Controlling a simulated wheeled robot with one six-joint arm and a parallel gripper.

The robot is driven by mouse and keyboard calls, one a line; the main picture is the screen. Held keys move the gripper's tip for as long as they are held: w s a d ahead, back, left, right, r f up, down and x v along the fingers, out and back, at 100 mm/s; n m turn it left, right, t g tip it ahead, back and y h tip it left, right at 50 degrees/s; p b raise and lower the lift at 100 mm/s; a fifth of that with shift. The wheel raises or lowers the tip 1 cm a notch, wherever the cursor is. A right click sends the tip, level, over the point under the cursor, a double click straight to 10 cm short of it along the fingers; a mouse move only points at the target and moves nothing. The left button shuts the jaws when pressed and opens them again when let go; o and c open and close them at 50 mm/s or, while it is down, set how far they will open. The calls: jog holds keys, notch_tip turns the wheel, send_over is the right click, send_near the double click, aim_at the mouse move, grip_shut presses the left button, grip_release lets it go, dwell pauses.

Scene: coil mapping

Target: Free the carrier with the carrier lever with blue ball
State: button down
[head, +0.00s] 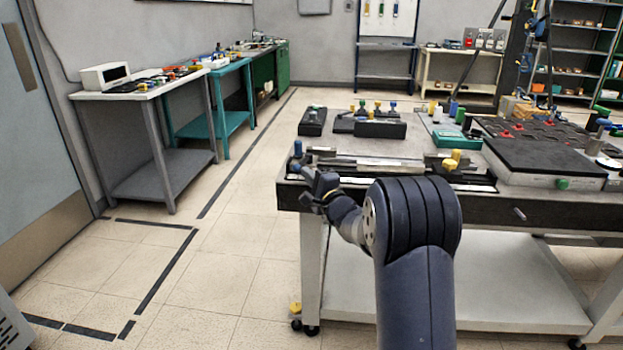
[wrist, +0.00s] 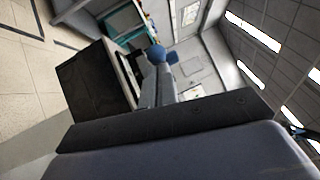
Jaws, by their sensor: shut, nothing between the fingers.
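The carrier lever's blue ball (head: 297,148) stands at the left front corner of the workbench (head: 372,144), at the left end of a metal rail (head: 365,163). In the wrist view a blue ball (wrist: 156,54) shows above a grey upright part, with a second blue shape close beside it. My gripper (head: 306,174) is shut and empty, just below and near the ball in the head view. I cannot tell whether it touches the lever. My arm hides part of the bench front. I cannot clearly make out the carrier on the rail.
Black blocks (head: 380,129) lie behind the rail. A dark-topped box (head: 540,160) stands to the right. The floor (head: 235,235) left of the bench is open, up to a side table (head: 145,92).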

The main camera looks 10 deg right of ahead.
jog(key=shift+w+a+m+t+h+b, duration=0.1)
jog(key=shift+w+a+m+h+b, duration=0.25)
jog(key=shift+a, duration=0.4)
jog(key=shift+w+a+m+t+h+b, duration=0.1)
jog(key=shift+w+a+m+h+b, duration=0.1)
jog(key=shift+w+a+h+b, duration=0.45)
jog(key=shift+w+a+m+t+h+b, duration=0.1)
jog(key=shift+a+m+h, duration=0.2)
jog(key=shift+a, duration=0.6)
jog(key=shift+s+f, duration=0.1)
